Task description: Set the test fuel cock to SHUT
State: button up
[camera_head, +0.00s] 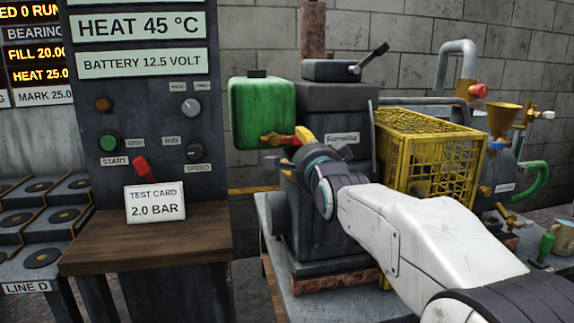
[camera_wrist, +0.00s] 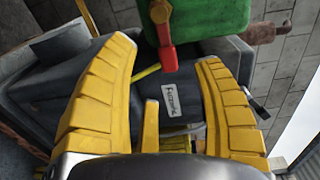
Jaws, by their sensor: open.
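The green fuel tank (camera_head: 262,112) is at the upper left of the engine; its lower part shows in the wrist view (camera_wrist: 210,22). Below it is the fuel cock with a brass body (camera_wrist: 160,12) and a red lever (camera_wrist: 167,58). In the head view the cock (camera_head: 268,139) shows as a small orange and red part, partly hidden by my gripper (camera_head: 300,143). In the wrist view my gripper (camera_wrist: 165,60) is open, its yellow fingers on either side of the red lever. Gaps show on both sides; the depth between lever and fingertips is hard to tell.
The dark engine (camera_head: 338,110) with a small label stands behind my gripper. A yellow mesh guard (camera_head: 428,150) is to its right. A control panel (camera_head: 145,80) with a test card (camera_head: 155,203) reading 2.0 BAR is at the left. Pipes and a brass funnel (camera_head: 504,117) are farther right.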

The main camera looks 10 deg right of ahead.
aim_at(293, 144)
jog(key=shift+m, duration=0.3)
jog(key=shift+w+a+b, duration=0.1)
jog(key=shift+w+b, duration=0.3)
jog(key=shift+w, duration=3.6)
jog(key=shift+c, duration=0.3)
grip_shut()
